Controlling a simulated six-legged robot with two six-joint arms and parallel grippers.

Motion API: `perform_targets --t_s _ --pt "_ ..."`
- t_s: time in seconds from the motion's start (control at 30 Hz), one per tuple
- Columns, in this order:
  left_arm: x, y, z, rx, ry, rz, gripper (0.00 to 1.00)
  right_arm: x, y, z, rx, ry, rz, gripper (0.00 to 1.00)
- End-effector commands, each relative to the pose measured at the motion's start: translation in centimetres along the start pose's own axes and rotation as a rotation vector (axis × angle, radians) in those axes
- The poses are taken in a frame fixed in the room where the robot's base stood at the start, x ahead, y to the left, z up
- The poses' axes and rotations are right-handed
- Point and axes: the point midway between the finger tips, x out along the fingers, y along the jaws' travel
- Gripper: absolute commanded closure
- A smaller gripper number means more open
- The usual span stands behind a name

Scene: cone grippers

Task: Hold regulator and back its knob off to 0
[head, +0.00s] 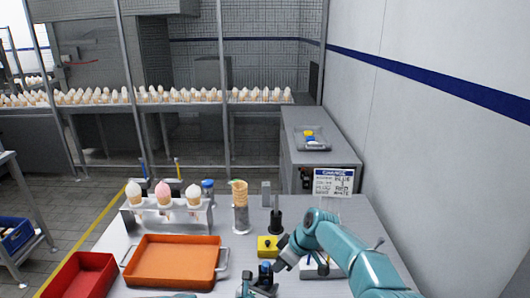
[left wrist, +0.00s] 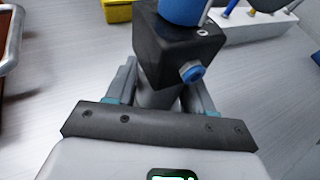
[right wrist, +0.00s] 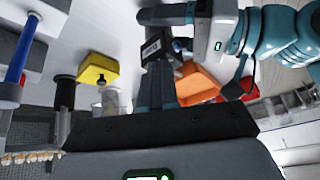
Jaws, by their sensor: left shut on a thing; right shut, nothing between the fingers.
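The regulator is a black block with a blue knob (head: 265,267) on top, near the front middle of the table. The left wrist view shows its black body (left wrist: 178,45), a blue side fitting (left wrist: 192,72) and the blue knob (left wrist: 182,10), cut off by the top edge. My left gripper (left wrist: 158,95) is shut on the lower part of the regulator and holds it upright. My right gripper (head: 282,262) is shut and empty beside the regulator. In the right wrist view its fingers (right wrist: 158,72) reach toward the regulator (right wrist: 152,48); whether they touch it is unclear.
A yellow block (head: 268,246) with a black knob stands just behind. An orange tray (head: 172,262) and a red bin (head: 82,276) are at left. A cone rack (head: 168,214) and a cone stand (head: 241,220) stand farther back. A small sign (head: 334,182) stands at the back right.

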Motion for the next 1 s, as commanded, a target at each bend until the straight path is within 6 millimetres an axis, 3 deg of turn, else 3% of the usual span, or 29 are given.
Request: perform_targets --t_s 1.0 --pt "0.0 -0.11 -0.24 0.002 0.005 -0.003 0.86 0.52 -0.09 -0.79 -0.001 0.0 -0.001 1.0"
